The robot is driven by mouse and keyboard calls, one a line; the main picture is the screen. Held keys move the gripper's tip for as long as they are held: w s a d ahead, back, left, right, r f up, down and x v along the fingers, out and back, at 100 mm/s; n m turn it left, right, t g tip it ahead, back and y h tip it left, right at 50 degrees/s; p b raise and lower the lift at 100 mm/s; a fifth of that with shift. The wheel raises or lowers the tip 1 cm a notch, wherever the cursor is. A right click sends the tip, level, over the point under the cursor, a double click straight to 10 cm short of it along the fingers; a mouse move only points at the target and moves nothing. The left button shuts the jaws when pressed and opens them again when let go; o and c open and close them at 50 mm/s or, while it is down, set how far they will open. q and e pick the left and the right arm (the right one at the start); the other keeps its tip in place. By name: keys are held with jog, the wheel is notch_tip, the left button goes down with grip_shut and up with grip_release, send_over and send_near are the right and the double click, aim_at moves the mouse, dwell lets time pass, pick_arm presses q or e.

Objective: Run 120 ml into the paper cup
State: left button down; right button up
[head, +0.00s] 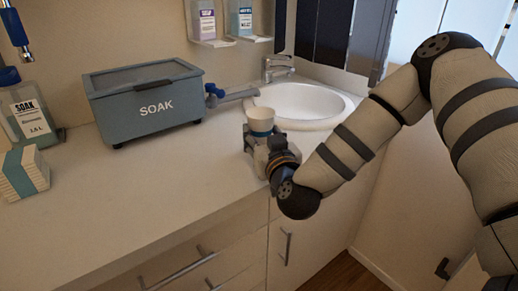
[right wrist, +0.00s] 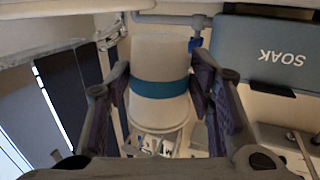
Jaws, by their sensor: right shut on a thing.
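The paper cup (head: 261,113), white with a blue band, is upright near the counter's front edge, before the sink. My right gripper (head: 259,137) is shut on it; in the right wrist view the cup (right wrist: 160,55) sits between the two fingers. The grey SOAK tank (head: 146,103) stands on the counter to the left, and also shows upside down in the right wrist view (right wrist: 265,55). Its blue tap (head: 213,93) has a grey spout (head: 238,95) reaching right, its end close to the cup's rim. I cannot tell whether the cup is directly under it. The cup's inside is hidden.
A white basin (head: 305,103) with a metal faucet (head: 277,67) lies behind the cup. The counter front (head: 130,205) is clear.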

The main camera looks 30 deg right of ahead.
jog(key=shift+f, duration=1.55)
jog(key=shift+f, duration=0.2)
jog(key=o, duration=0.8)
